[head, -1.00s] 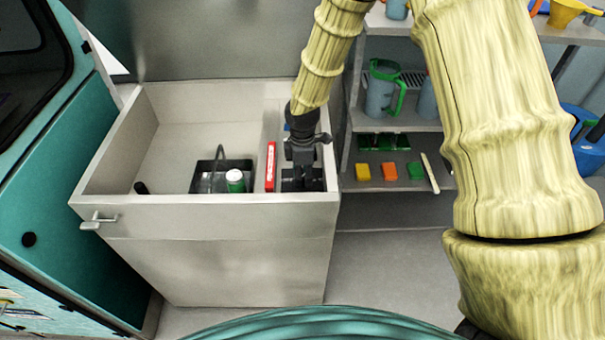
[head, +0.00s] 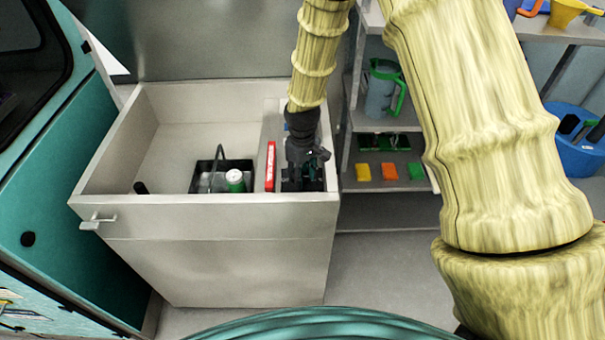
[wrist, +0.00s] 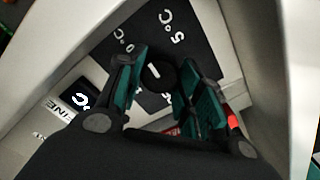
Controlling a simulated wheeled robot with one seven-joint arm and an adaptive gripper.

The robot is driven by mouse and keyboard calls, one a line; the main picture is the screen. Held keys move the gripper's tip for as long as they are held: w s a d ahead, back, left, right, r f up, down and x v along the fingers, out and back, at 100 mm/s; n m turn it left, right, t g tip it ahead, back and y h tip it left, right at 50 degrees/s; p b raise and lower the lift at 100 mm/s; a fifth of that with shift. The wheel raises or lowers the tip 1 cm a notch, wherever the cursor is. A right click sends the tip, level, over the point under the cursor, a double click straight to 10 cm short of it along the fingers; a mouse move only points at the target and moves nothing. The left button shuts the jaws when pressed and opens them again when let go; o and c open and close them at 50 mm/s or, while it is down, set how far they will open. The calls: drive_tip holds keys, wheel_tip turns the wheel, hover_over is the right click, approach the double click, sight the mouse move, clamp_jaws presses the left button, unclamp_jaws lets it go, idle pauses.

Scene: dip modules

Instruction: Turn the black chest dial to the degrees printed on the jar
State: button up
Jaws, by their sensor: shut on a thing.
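The black chest dial (wrist: 158,72) shows in the wrist view as a round knob with a white pointer line. It sits on a dark plate (wrist: 180,22) with white degree marks, one reading 5°C; another is partly cut off. My gripper (wrist: 165,85) is shut on the dial, with a green-padded finger on either side of it. In the head view my gripper (head: 303,172) reaches down into the right compartment of the chest (head: 200,225) and hides the dial. A white jar with a green body (head: 236,181) stands in the chest; its print is too small to read.
A red box (head: 270,166) stands just left of my gripper. The chest walls rise close around the gripper. A shelf (head: 398,187) with coloured blocks stands to the right.

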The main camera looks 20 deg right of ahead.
sight(303, 177)
drive_tip(key=m, duration=0.4)
drive_tip(key=shift+m, duration=2.6)
drive_tip(key=o, duration=1)
drive_tip(key=shift+o, duration=0.2)
drive_tip(key=shift+r, duration=0.15)
wheel_tip(303, 177, up, 12)
drive_tip(key=shift+f, duration=0.2)
